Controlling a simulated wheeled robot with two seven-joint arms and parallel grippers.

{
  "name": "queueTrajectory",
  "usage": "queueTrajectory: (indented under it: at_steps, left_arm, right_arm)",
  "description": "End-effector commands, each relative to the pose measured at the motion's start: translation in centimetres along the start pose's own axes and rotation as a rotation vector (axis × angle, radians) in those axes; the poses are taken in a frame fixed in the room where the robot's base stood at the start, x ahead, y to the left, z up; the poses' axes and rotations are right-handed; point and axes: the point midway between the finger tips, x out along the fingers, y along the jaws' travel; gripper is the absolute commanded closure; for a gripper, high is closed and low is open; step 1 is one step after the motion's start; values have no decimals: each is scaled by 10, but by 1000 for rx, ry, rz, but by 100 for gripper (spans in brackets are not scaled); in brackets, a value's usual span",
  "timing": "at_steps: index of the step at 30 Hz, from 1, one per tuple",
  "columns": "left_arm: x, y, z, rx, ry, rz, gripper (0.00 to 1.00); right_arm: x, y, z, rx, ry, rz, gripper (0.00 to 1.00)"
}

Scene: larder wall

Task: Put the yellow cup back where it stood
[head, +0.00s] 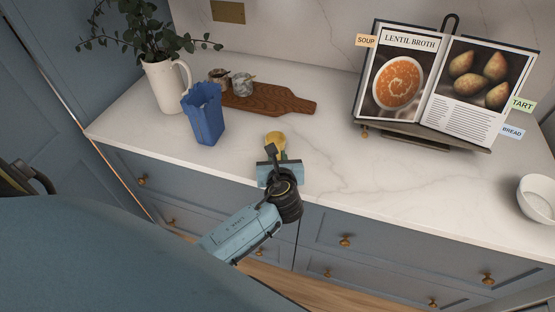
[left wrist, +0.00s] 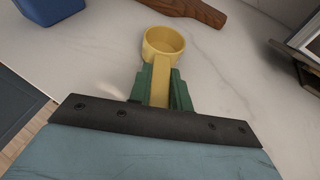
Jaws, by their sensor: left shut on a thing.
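The yellow cup (head: 275,139) is a small round scoop with a straight handle, near the counter's front edge in the head view. In the left wrist view the yellow cup (left wrist: 164,42) is upright with its open, empty bowl facing up. My left gripper (head: 280,156) is shut on the handle. The green fingers of my left gripper (left wrist: 159,88) press the handle from both sides, and the bowl sticks out beyond them. I cannot tell whether the cup touches the counter or hangs just above it. My right gripper is not in view.
A blue vase (head: 204,114) stands left of the cup, with a white jug of leaves (head: 166,88) behind it. A wooden board (head: 268,98) and two small jars (head: 242,85) are further back. A cookbook (head: 437,85) on a stand is right. The marble counter (head: 340,165) between is clear.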

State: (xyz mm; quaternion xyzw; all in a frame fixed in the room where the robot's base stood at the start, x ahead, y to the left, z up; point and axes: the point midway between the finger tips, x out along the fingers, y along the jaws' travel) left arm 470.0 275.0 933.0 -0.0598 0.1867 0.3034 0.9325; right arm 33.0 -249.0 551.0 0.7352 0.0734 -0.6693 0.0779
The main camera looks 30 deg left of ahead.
Motion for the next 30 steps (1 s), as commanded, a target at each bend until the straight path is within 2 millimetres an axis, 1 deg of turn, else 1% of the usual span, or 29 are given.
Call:
queueTrajectory:
  at_steps: [1, 7, 11, 12, 16, 26, 29, 30]
  left_arm:
    - [2, 0, -4, 1, 0, 0, 100]
    - [1, 0, -2, 0, -2, 0, 100]
    - [2, 0, -5, 0, -2, 0, 100]
    - [2, 0, -5, 0, -2, 0, 77]
    - [2, 0, -5, 0, -1, 0, 60]
    - [1, 0, -3, -1, -1, -1, 59]
    - [-8, -1, -2, 0, -1, -2, 59]
    - [-14, 0, -3, 1, 0, -2, 59]
  right_arm:
    - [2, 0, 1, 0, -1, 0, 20]
    - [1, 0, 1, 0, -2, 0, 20]
    - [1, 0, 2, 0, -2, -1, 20]
    - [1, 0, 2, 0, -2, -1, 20]
    - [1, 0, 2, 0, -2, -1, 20]
    - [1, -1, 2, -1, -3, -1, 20]
    - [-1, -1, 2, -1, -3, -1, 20]
    - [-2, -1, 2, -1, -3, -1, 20]
